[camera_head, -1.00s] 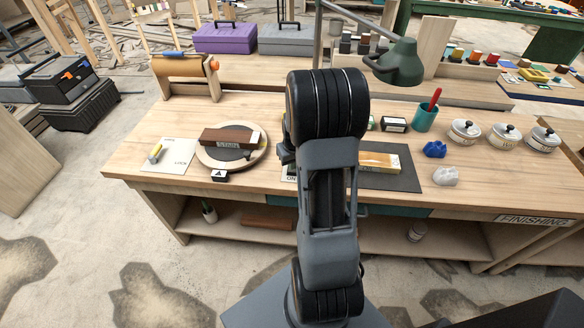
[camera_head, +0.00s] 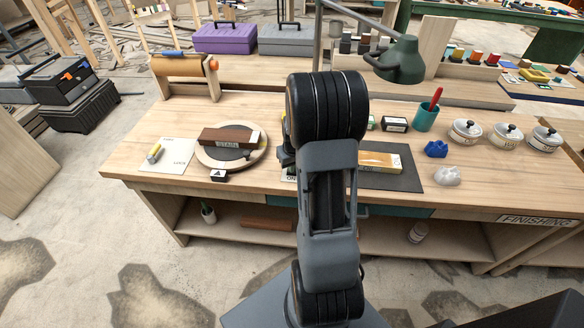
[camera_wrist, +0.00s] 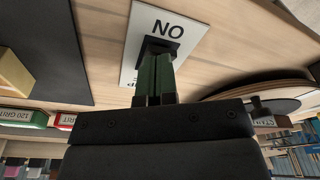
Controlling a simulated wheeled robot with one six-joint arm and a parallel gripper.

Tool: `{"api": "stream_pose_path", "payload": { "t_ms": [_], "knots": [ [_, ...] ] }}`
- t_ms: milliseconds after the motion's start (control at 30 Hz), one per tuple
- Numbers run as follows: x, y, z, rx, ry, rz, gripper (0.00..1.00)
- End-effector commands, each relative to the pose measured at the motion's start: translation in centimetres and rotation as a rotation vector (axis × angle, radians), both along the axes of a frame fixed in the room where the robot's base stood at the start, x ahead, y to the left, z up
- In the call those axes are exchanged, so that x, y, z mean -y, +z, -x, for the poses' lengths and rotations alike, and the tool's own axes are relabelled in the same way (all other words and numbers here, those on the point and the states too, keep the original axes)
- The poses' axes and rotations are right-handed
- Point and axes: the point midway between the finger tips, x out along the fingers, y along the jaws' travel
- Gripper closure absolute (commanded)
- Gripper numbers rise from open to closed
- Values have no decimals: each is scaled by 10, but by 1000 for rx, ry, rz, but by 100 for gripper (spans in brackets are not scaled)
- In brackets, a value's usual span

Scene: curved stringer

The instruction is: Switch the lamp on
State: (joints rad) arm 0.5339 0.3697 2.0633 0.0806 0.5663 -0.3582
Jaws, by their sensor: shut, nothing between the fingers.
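The lamp has a dark green shade (camera_head: 401,62) on a grey post, at the back of the bench in the head view. I cannot see whether it is lit. A white switch plate (camera_wrist: 196,20) marked "ON", upside down in the wrist view, lies on the bench with a dark switch (camera_wrist: 150,46) on it. In the head view my arm hides most of the plate. My gripper (camera_wrist: 157,62) is shut and empty, its greenish fingers at the switch. Contact is likely but cannot be made out, and the fingers partly cover the switch.
A round turntable (camera_head: 259,154) bearing a brown "STAIN" block stands left of my arm. A dark mat (camera_head: 408,180) with a wood block lies to the right. A teal cup (camera_head: 425,120) and several lidded pots stand further right.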

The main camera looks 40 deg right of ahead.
Motion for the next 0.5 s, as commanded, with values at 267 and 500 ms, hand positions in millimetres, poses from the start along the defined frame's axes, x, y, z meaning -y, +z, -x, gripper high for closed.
{"api": "stream_pose_path", "payload": {
  "t_ms": [267, 500],
  "knots": [
    [0, -3, 0, 0, 0, 0, 100],
    [0, 4, 0, 0, 0, 0, 100]
  ]
}}
